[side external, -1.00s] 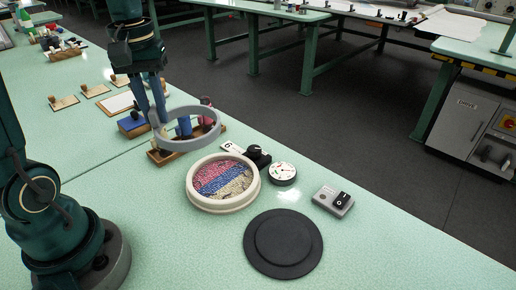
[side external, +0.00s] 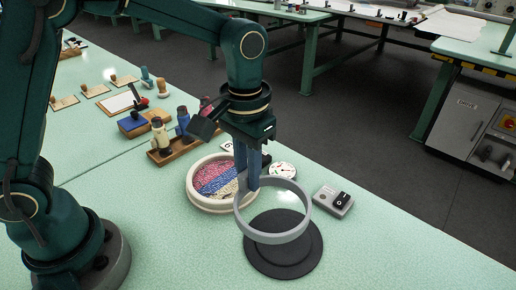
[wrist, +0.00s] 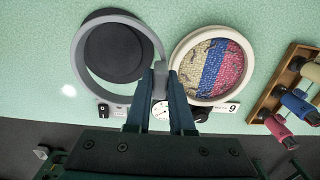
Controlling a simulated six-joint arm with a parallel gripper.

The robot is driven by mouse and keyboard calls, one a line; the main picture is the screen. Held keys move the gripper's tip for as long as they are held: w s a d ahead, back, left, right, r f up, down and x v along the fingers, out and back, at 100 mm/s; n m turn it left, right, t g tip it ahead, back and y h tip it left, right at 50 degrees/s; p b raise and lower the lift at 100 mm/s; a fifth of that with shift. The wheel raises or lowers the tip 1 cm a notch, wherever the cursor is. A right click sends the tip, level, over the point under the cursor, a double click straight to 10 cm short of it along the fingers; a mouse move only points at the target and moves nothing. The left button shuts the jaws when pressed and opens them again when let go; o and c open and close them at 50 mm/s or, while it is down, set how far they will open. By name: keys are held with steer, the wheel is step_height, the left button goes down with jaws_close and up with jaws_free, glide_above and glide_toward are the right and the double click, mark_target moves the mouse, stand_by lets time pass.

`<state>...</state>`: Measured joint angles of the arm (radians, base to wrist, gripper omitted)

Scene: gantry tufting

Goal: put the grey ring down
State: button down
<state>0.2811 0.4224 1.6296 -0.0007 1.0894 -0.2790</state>
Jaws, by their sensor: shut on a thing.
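The grey ring (side external: 272,236) is held in my gripper (side external: 250,184), which is shut on one side of its rim. In the side view the ring appears above the black round disc (side external: 283,268), roughly level. The wrist view shows the ring (wrist: 82,72) around part of the black disc (wrist: 115,52), off-centre to the disc. My gripper's fingers (wrist: 160,75) pinch the ring's rim at its right side in that view. The height of the ring over the disc is hard to tell.
A cream hoop (side external: 205,205) with striped tufting stands just left of the ring. A round dial (side external: 283,170) and a grey switch box (side external: 333,201) lie close behind and to the right. A wooden rack (side external: 172,152) with yarn cones stands farther left. The table's front is clear.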

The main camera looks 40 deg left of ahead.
steer(key=d+f, duration=0.1)
steer(key=d, duration=0.2)
steer(key=shift+f, duration=2.4)
steer(key=c, duration=0.8)
jaws_free()
steer(key=shift+f, duration=0.15)
step_height(320, 180, up, 11)
steer(key=s+a+r+t, duration=0.2)
steer(key=s+a+r, duration=0.2)
steer(key=a+r, duration=0.15)
steer(key=s+a+f+t, duration=0.1)
steer(key=s+a, duration=0.1)
steer(key=s+a+f+t, duration=0.1)
steer(key=s, duration=0.2)
steer(key=s+a+f+t, duration=0.1)
steer(key=s+a, duration=0.1)
steer(key=shift+s+a+f+t, duration=0.3)
steer(key=shift+f, duration=0.05)
